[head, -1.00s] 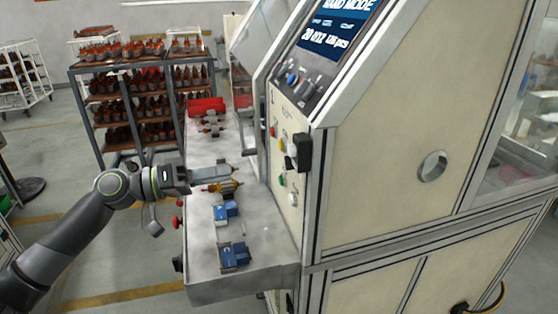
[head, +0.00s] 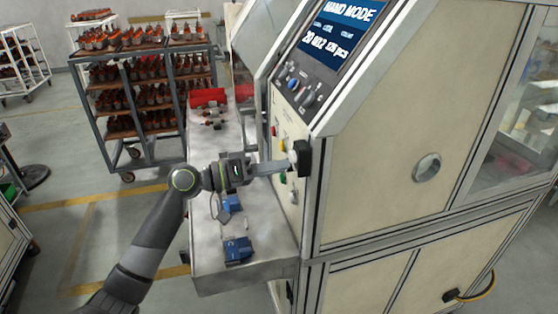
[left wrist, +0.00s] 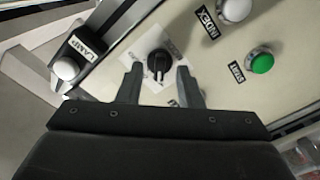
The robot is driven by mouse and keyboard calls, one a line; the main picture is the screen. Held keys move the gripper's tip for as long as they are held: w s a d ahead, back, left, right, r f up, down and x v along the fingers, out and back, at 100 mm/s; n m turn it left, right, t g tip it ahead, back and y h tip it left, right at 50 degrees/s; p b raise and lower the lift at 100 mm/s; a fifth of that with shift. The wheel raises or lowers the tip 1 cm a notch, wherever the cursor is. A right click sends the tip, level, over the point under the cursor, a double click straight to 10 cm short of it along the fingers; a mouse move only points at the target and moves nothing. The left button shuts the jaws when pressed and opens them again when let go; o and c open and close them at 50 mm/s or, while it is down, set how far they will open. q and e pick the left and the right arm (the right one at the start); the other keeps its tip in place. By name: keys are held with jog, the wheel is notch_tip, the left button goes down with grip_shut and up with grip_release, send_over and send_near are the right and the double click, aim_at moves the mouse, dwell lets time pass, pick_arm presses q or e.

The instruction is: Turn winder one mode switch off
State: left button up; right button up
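A black rotary switch (left wrist: 158,62) on a pale label plate sits on the cream panel, between the fingertips of my left gripper (left wrist: 159,78) in the left wrist view. The fingers are open, one on each side of the knob, with gaps visible. In the head view my left gripper (head: 285,165) reaches right to the front panel of the winding machine (head: 385,165) and hides the switch there. The switch's own label text is not readable. My right gripper is not in view.
Near the switch are a green button (left wrist: 262,63), a white button (left wrist: 236,10) labelled INDEX and a white knob (left wrist: 66,69) by a LAMP label. The machine's screen (head: 340,28) reads HAND MODE. Blue fixtures (head: 236,250) stand on the shelf below my arm.

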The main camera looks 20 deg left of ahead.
pick_arm(q)
jog(key=shift+w+d, duration=0.25)
jog(key=shift+d, duration=0.2)
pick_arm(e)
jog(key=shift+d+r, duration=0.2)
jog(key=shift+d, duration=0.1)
pick_arm(q)
grip_shut()
jog(key=shift+f+m+b, duration=0.1)
jog(key=shift+m+b, duration=4.4)
jog(key=shift+b, duration=4.2)
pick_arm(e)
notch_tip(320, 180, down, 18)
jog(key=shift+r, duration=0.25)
